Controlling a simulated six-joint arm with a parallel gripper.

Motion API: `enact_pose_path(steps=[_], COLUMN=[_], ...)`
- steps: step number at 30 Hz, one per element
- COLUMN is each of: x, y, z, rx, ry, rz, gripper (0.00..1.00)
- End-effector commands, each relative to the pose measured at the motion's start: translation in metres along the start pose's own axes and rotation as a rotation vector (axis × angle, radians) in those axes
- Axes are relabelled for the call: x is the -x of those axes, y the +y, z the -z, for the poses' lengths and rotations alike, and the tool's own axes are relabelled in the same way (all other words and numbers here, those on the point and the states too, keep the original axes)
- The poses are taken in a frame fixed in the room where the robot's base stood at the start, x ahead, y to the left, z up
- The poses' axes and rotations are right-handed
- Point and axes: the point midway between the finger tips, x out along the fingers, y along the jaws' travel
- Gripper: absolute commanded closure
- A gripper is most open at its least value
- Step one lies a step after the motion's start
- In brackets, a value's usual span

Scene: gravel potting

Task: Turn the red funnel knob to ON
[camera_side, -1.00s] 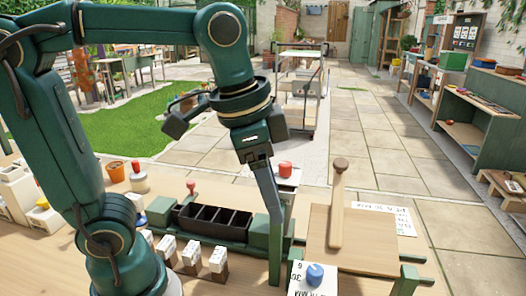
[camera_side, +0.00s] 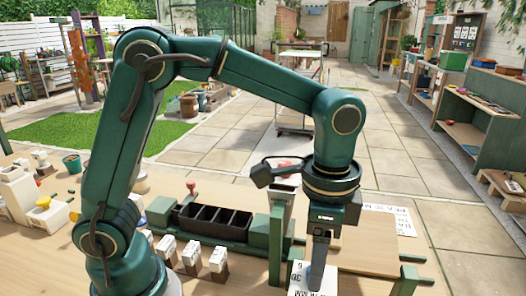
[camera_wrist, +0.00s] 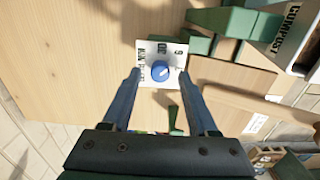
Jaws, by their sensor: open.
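My gripper (camera_side: 316,278) points straight down at the front right of the bench in the side view. In the wrist view its two fingers (camera_wrist: 159,76) are apart, one on each side of a blue knob (camera_wrist: 160,70) on a white printed plate (camera_wrist: 146,48). I cannot tell if they touch the knob. In the side view the gripper hides most of this knob. A red knob top (camera_side: 284,164) shows partly behind my wrist, on a pale post; its setting is not readable. No red knob shows in the wrist view.
A black divided tray (camera_side: 213,221) stands left of the gripper, with a red-topped handle (camera_side: 191,187) behind it. Small labelled blocks (camera_side: 217,261) line the front. A wooden board (camera_side: 375,238) lies to the right. Bare bench (camera_wrist: 75,60) shows left of the plate.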

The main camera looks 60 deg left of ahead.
Motion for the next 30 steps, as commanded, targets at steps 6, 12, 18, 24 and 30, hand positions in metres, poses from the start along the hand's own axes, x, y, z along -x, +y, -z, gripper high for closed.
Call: enact_pose_path(steps=[6, 12, 18, 24, 30], x=[-0.0157, -0.0153, -0.0151, -0.0151, -0.0151], y=[-0.0003, -0.0004, -0.0004, -0.0003, -0.0003], z=[-0.0002, -0.0002, -0.0002, -0.0003, -0.0003], rx=[-0.162, -0.410, -0.602, -0.696, -0.709], ry=[0.001, 0.001, 0.001, 0.001, 0.001], rz=[0.001, 0.001, 0.001, 0.001, 0.001], gripper=[0.41, 0.41, 0.41, 0.41, 0.41])
